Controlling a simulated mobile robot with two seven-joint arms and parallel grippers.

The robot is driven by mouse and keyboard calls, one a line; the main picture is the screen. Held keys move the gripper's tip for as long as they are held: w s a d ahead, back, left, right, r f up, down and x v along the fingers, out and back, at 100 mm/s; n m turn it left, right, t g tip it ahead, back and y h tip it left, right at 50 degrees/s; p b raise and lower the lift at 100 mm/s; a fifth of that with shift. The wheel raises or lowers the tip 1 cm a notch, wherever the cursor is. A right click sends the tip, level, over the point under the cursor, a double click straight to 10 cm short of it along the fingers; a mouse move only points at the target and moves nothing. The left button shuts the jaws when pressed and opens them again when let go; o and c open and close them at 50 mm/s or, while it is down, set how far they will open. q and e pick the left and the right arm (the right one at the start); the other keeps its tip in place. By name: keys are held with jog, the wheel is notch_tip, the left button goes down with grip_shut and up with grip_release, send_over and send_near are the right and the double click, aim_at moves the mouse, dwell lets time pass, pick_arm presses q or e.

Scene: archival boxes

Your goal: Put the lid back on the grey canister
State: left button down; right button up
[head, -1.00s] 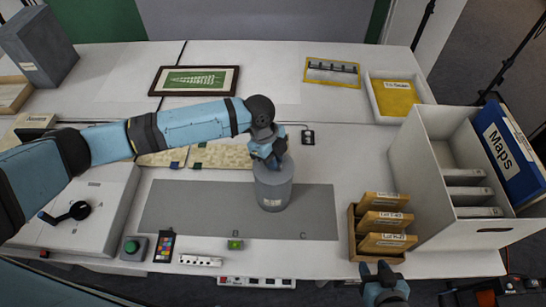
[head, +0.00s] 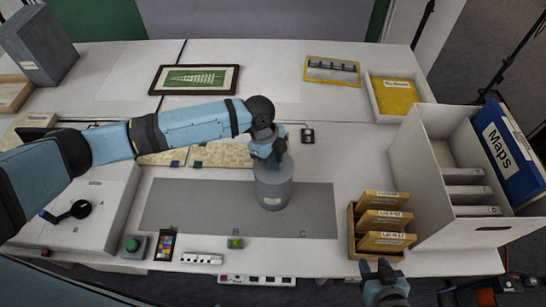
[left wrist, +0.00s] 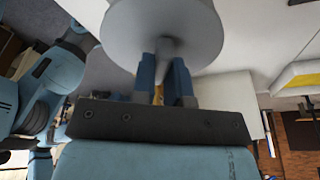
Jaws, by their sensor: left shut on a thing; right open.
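The grey canister (head: 272,194) stands upright on the dark grey mat, right of the mat's middle, with a small pale label low on its front. My left gripper (head: 270,158) is directly above it, pointing down. In the left wrist view, my left gripper (left wrist: 166,82) is shut on the knob of the round grey lid (left wrist: 150,28). The lid is at the canister's top; my gripper partly covers it, and I cannot tell whether it is fully seated. My right gripper (head: 385,283) is open and empty at the table's front edge, below the brown folders.
The grey mat (head: 190,205) is bare left of the canister. A wooden box of brown folders (head: 385,222) and a white bin (head: 425,165) stand to the right. A green button (head: 133,245), colour chart (head: 165,246) and power strip (head: 257,279) line the front.

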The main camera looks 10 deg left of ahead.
pick_arm(q)
jog(key=shift+p, duration=0.3)
dwell(0.7)
jog(key=c, duration=0.6)
grip_release()
jog(key=shift+s+d+p+v, duration=0.1)
jog(key=shift+d+p+v, duration=0.05)
jog(key=shift+p+v, duration=0.65)
jog(key=shift+s+d+p+v, duration=0.1)
jog(key=shift+d+p+v, duration=0.1)
jog(key=shift+p+v, duration=0.55)
jog(key=shift+d+p+v, duration=0.15)
jog(key=shift+p+v, duration=0.6)
jog(key=shift+v, duration=0.05)
jog(key=shift+d+p+v, duration=0.25)
jog(key=shift+p+v, duration=0.25)
jog(key=shift+v, duration=0.7)
jog(key=shift+s, duration=0.1)
grip_shut()
